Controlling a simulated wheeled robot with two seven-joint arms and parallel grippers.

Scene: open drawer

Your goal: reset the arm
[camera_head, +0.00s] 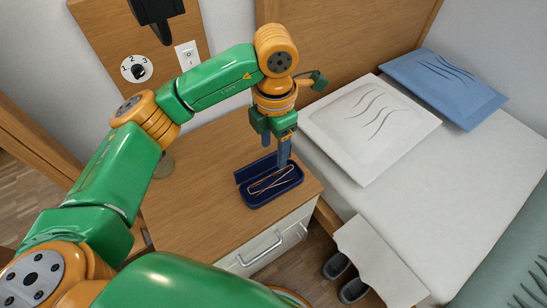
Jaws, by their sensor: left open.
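My left arm (222,82), green and orange, comes in from the left and bends down at its wrist over the nightstand. My left gripper (283,162) points down and is open, its fingertips at the far right side of an open dark blue glasses case (262,203). A pair of thin-framed glasses lies in the case. I cannot tell whether the fingers touch the case. My right gripper is not in view.
The wooden nightstand (195,200) has a drawer (265,243) with a metal handle in front. To the right is a bed (440,180) with a white pillow (370,125) and a blue pillow (443,82). Dark slippers (353,290) lie on the floor. A dial (136,69) and a switch (188,55) are on the wall panel.

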